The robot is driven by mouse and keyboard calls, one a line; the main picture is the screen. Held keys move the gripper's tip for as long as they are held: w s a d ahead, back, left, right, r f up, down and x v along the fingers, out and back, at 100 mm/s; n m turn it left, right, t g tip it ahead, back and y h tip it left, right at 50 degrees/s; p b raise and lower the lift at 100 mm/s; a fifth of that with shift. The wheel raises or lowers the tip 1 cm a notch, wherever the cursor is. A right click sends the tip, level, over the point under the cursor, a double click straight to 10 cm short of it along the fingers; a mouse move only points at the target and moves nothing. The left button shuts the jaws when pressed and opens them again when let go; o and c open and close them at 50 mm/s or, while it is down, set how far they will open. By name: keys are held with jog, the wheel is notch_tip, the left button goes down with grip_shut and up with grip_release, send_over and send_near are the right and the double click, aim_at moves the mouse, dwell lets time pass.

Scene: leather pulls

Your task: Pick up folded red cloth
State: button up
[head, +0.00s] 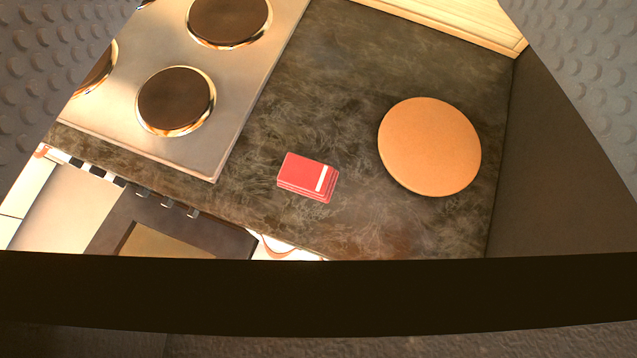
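The folded red cloth (303,174) lies on the dark stone-look countertop (330,90), near its front edge. It is a small, flat stack with a white stripe near its right end. The grey, bumpy pads of my gripper (318,80) show at the upper left and upper right of the head view, spread wide apart. My gripper is open, with nothing between the pads. The cloth shows between and below them, and they do not touch it. The fingertips are cut off by the picture's edges.
A steel cooktop (200,150) with round dark burners is left of the cloth. A round tan board (430,146) lies to the right. A pale wooden edge (450,18) is at the back. Oven knobs (142,191) line the front below the cooktop. A dark bar crosses the bottom.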

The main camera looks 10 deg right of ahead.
jog(key=w+f+n+g+p, duration=0.2)
jog(key=w+f+n+g, duration=0.4)
jog(key=f, duration=0.6)
jog(key=w+f+n+g+p, duration=0.2)
jog(key=w+f+n+g, duration=0.4)
jog(key=f, duration=0.6)
jog(key=f+g, duration=0.1)
jog(key=f, duration=0.4)
jog(key=f+n, duration=0.1)
jog(key=f, duration=0.5)
jog(key=f+g, duration=0.1)
jog(key=f, duration=0.5)
jog(key=shift+w+d+n+g, duration=0.25)
jog(key=shift+w+n+g, duration=0.05)
jog(key=shift+n, duration=0.1)
jog(key=f, duration=0.5)
jog(key=shift+s, duration=0.2)
jog(key=c, duration=1.1)
